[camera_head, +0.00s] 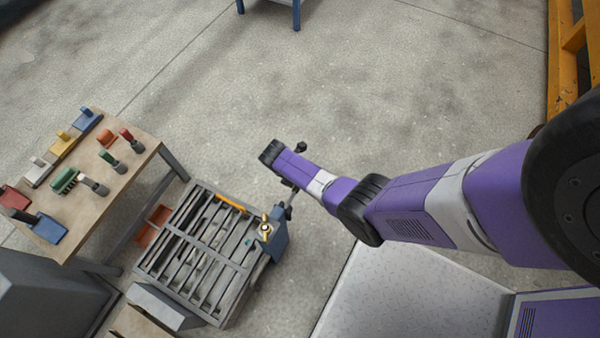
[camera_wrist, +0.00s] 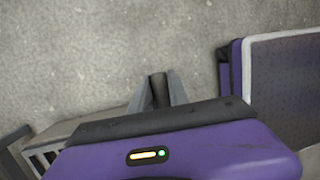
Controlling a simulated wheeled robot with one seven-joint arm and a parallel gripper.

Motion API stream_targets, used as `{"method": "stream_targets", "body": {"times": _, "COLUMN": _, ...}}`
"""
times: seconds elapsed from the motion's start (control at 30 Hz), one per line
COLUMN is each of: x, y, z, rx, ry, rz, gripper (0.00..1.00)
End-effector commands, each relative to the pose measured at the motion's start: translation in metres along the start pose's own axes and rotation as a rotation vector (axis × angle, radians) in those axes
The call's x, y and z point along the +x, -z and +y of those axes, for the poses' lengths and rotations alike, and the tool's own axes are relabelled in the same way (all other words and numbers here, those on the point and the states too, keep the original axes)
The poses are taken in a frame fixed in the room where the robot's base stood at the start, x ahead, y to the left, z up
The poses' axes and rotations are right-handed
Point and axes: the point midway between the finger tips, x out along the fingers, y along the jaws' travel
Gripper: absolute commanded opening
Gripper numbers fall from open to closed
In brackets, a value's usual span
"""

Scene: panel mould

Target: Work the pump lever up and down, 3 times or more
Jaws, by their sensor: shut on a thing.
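The pump is a blue box (camera_head: 277,238) on the right side of a slatted metal frame in the head view. Its dark lever (camera_head: 289,210) rises from the box towards the end of my arm. My gripper (camera_head: 291,186) is at the lever's upper end, partly hidden by my wrist in the head view. In the wrist view, the grey fingers of my gripper (camera_wrist: 158,95) are shut on the lever's dark round grip (camera_wrist: 158,84), one finger on each side. The lower part of the lever is hidden by my wrist there.
The slatted frame (camera_head: 170,262) stands left of the pump. A wooden workbench (camera_head: 130,172) with coloured hand tools is further left. A yellow frame (camera_head: 556,60) stands at the upper right. The concrete floor (camera_head: 350,70) beyond the pump is clear.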

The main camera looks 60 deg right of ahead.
Motion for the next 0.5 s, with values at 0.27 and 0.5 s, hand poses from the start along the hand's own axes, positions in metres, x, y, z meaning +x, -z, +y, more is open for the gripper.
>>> {"method": "stream_targets", "body": {"times": 0.27, "x": 0.031, "y": 0.010, "z": 0.008, "rx": -0.042, "ry": -0.014, "rz": 0.240, "gripper": 0.00}}
{"method": "stream_targets", "body": {"times": 0.5, "x": 0.046, "y": 0.020, "z": 0.011, "rx": -0.074, "ry": -0.022, "rz": 0.395, "gripper": 0.00}}
